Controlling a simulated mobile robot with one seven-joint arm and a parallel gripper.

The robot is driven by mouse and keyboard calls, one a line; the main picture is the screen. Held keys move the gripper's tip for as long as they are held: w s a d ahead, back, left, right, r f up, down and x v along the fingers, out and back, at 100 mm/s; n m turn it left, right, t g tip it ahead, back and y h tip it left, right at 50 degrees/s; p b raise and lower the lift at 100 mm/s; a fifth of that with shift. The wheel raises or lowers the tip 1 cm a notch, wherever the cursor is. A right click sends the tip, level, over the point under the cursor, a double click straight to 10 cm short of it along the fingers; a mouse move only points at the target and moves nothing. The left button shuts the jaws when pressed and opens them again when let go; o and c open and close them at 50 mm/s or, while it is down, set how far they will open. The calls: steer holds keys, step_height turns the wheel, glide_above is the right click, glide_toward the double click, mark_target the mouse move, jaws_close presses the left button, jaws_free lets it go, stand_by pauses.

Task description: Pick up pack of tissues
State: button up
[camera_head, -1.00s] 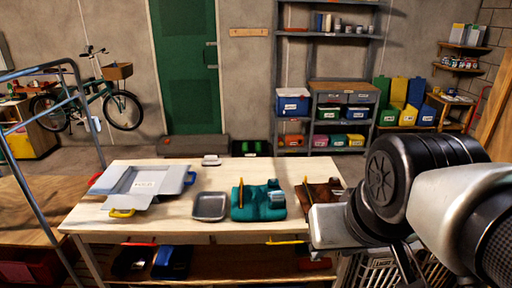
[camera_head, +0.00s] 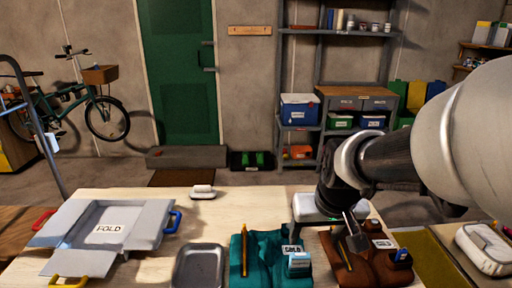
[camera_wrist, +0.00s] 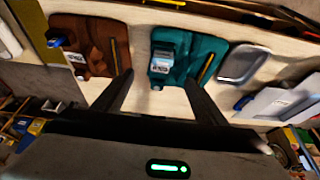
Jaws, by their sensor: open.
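I cannot tell for sure which item is the pack of tissues. A small light-blue and white packet (camera_head: 299,263) lies on the teal folded cloth (camera_head: 262,262) and also shows in the wrist view (camera_wrist: 162,62). A dark blue item (camera_head: 402,257) lies on the brown folded cloth (camera_head: 350,262). My gripper (camera_head: 352,232) is above the back of the table, near the brown cloth. In the wrist view, its fingers (camera_wrist: 160,84) are spread wide and empty, with the teal cloth beyond them. My gripper partly hides the table's back right part.
A grey tray (camera_head: 200,268) and a grey fold-out board (camera_head: 110,232) lie left of the cloths. Orange pencils lie on both cloths. A small white item (camera_head: 202,191) sits at the table's back edge. A white case-like item (camera_head: 485,247) is at the right.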

steer(key=b, duration=0.2)
glide_toward(301, 255)
steer(key=x, duration=0.5)
steer(key=shift+s+d+f, duration=0.25)
steer(key=shift+d, duration=0.05)
steer(key=x, duration=0.3)
steer(key=b+x, duration=0.1)
steer(key=shift+w+a+f, duration=0.2)
steer(key=shift+w+a, duration=0.1)
steer(key=shift+a, duration=0.05)
steer(key=shift+w+f, duration=0.3)
steer(key=shift+f, duration=0.15)
steer(key=c, duration=1.1)
